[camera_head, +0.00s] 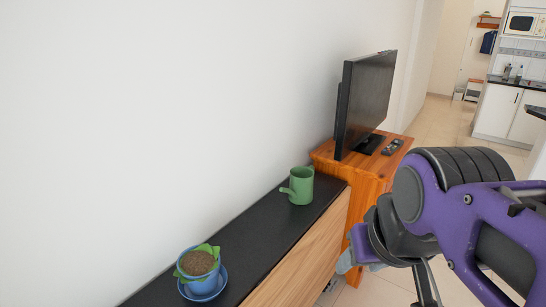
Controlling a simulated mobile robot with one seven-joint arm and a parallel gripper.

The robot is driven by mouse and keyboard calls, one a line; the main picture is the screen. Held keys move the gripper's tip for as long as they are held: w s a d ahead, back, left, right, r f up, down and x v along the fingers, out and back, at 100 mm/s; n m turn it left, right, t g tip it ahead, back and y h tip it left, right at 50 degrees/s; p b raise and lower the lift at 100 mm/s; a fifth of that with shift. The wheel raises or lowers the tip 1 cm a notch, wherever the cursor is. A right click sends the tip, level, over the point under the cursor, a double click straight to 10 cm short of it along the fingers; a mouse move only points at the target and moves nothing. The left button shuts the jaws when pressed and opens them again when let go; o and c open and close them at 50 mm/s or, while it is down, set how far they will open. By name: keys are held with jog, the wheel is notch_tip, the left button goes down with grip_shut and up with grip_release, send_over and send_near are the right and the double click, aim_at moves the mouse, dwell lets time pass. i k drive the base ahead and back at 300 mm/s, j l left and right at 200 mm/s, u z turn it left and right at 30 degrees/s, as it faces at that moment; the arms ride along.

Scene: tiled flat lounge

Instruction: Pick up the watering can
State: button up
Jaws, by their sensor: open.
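A small green watering can (300,186) stands upright on the black top of a low cabinet (262,222), near its far end. A short spout or handle sticks out on its left side. My gripper (348,262) is at the end of my purple arm, low and to the right of the can, past the cabinet's front edge. It is open and apart from the can. Much of the gripper is hidden behind my own arm.
A potted plant in a blue pot (201,278) on a saucer stands at the cabinet's near end. Beyond the can, an orange wooden stand (372,185) bears a television (366,100) and a remote (392,147). A white wall runs behind. The cabinet top between plant and can is clear.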

aim_at(300, 191)
jog(key=i+l+u, duration=0.1)
jog(key=u, duration=0.35)
jog(key=l+u, duration=0.15)
jog(key=u, duration=0.3)
jog(key=i+l+u, duration=0.1)
jog(key=l+u, duration=0.15)
jog(key=l, duration=0.15)
jog(key=i+l+u, duration=0.1)
jog(key=l+u, duration=0.45)
jog(key=l, duration=1.6)
